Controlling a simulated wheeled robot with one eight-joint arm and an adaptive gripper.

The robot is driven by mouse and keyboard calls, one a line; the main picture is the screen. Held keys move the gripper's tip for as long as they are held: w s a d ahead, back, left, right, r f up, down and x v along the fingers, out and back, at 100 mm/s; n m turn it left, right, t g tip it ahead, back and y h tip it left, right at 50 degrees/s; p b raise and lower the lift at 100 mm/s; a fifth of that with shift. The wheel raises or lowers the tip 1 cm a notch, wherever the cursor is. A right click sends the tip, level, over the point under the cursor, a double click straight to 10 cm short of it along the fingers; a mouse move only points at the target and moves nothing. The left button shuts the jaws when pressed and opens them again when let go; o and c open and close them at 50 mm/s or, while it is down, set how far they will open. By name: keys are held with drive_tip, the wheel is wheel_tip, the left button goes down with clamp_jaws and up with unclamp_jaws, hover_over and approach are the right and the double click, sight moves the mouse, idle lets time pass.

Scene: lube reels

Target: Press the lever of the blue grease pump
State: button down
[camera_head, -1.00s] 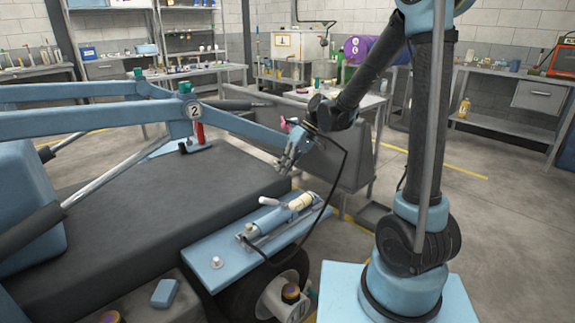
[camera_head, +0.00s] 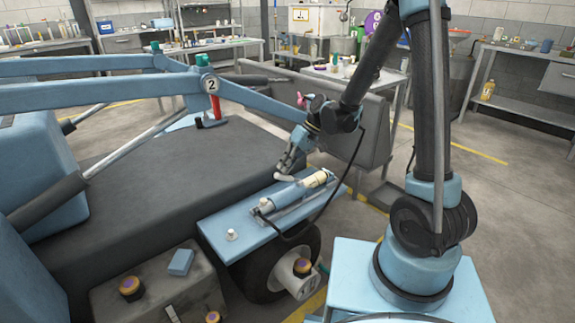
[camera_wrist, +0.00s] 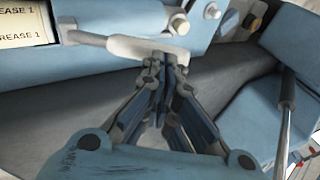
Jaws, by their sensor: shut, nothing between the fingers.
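The blue grease pump (camera_head: 288,197) lies on a light-blue shelf (camera_head: 222,218) at the machine's side, its cream end to the right. Its pale lever (camera_head: 285,178) stands out over the pump body. In the wrist view the lever (camera_wrist: 135,47) crosses just beyond my fingertips, its broad pale end over them and its thin rod running left. My gripper (camera_head: 284,166) is shut and empty, pointing down at the lever. In the wrist view the gripper's tips (camera_wrist: 165,62) are at the lever's edge; I cannot tell whether they touch it. A "GREASE 1" label (camera_wrist: 25,24) shows beside it.
A wheel (camera_head: 270,270) sits below the shelf. A blue machine arm marked 2 (camera_head: 130,97) and a dark platform (camera_head: 165,170) lie left. Open floor (camera_head: 450,185) is at right.

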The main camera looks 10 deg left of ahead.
sight(277, 178)
drive_tip(key=shift+s, duration=0.1)
drive_tip(key=shift+s+a+f+t+h, duration=0.15)
drive_tip(key=shift+a+f+t+h, duration=0.05)
drive_tip(key=shift+t+h, duration=0.1)
drive_tip(key=shift+s+a+f+t+h, duration=0.35)
drive_tip(key=shift+s+f+t+h, duration=0.1)
drive_tip(key=shift+s+f+t, duration=0.1)
drive_tip(key=shift+s+a+f+t+h, duration=0.3)
drive_tip(key=shift+s+f+t+h, duration=0.15)
drive_tip(key=shift+f+t, duration=0.1)
drive_tip(key=shift+s+a+f+n+t+h, duration=0.15)
drive_tip(key=shift+s+a+f+t+h, duration=0.1)
drive_tip(key=shift+f+t, duration=0.1)
drive_tip(key=shift+s+a+f+n+t+h, duration=0.1)
drive_tip(key=shift+f+n+t+h, duration=0.05)
drive_tip(key=shift+f+t+h, duration=0.15)
drive_tip(key=shift+s+a+f, duration=0.1)
drive_tip(key=shift+s+f, duration=0.1)
drive_tip(key=shift+f, duration=0.55)
drive_tip(key=s+v, duration=0.1)
drive_tip(key=v, duration=1.3)
drive_tip(key=shift+a, duration=0.25)
